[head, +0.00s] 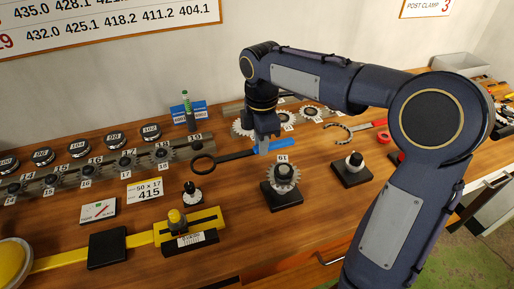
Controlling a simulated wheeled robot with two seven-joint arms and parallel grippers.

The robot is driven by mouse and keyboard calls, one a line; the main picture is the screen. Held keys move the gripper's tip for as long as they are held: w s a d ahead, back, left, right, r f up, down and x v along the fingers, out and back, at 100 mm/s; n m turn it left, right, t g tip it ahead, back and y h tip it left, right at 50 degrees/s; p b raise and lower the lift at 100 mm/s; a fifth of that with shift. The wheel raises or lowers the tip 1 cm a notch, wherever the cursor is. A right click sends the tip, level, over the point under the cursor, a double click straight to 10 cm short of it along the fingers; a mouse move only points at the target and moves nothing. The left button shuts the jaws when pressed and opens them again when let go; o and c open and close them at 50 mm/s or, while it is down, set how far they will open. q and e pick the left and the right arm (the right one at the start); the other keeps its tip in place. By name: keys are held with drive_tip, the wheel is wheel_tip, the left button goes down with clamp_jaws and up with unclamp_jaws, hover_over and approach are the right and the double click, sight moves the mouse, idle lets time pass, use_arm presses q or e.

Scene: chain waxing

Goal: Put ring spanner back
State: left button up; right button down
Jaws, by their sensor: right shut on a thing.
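The ring spanner (236,156) has a dark ring end at the left, a dark shaft and a blue handle. It lies nearly level, low over the wooden workbench; I cannot tell whether it touches the wood. My right gripper (265,143) reaches down from above and is shut on the spanner near where the shaft meets the blue handle. The fingers partly hide that spot. The spanner's storage place cannot be made out for certain. My left gripper is not in view.
A sprocket on a black stand (282,198), another black stand (351,172) and a yellow fixture (206,222) stand in front. A red-handled tool (382,137) lies right. Bare wood (235,186) shows between.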

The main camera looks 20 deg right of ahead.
drive_tip(key=w+d+f, duration=0.1)
drive_tip(key=w+f, duration=0.1)
drive_tip(key=w+d+f, duration=0.1)
drive_tip(key=w+f, duration=0.1)
drive_tip(key=w+d+f+p, duration=0.1)
drive_tip(key=w+d+f, duration=0.1)
drive_tip(key=shift+w, duration=0.25)
drive_tip(key=shift+w+d+f, duration=0.15)
drive_tip(key=shift+w+f, duration=0.2)
drive_tip(key=shift+f, duration=0.2)
drive_tip(key=f, duration=0.3)
drive_tip(key=shift+w+d+f, duration=0.15)
drive_tip(key=shift+w+f, duration=0.05)
drive_tip(key=shift+f, duration=0.1)
drive_tip(key=shift+f, duration=0.2)
drive_tip(key=c, duration=1.3)
unclamp_jaws()
